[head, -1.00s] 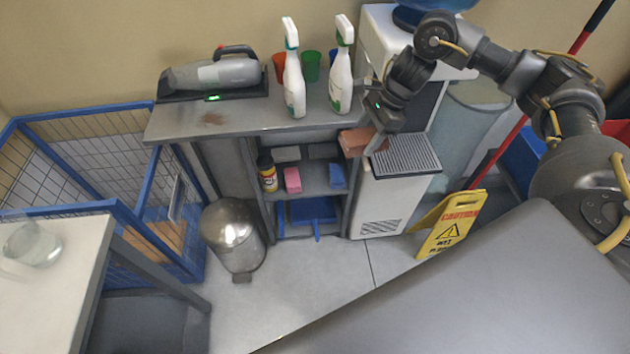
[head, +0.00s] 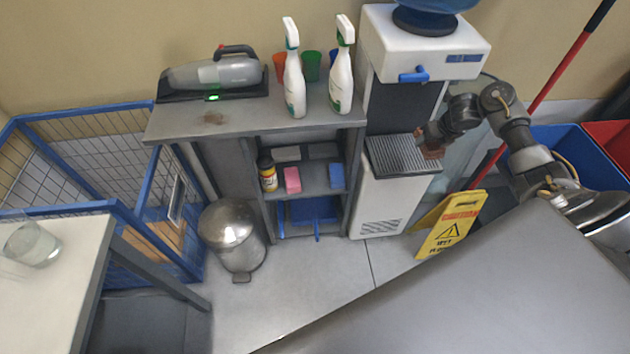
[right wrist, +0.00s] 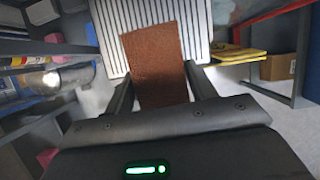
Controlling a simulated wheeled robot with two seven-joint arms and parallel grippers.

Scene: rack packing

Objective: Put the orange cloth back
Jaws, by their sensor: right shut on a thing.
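The orange cloth, a flat brownish-orange slab (right wrist: 158,60), is between the two fingers of my right gripper (right wrist: 158,88) in the right wrist view. In the head view the cloth (head: 431,150) shows as a small patch under my right gripper (head: 430,138), over the right part of the water cooler's grey drip grille. The grey rack (head: 355,165) stands left of the cooler. Its upper shelf holds a yellow-black bottle (head: 267,174), a pink block (head: 292,180), a blue block (head: 336,176) and grey flat items (head: 287,154) behind. My left gripper is not in view.
The water cooler (head: 385,200) with its grille (head: 390,158) stands beside the rack. Two spray bottles (head: 341,75) and a handheld vacuum (head: 215,72) are on the rack top. A yellow caution sign (head: 450,225) and metal bin (head: 232,238) stand on the floor.

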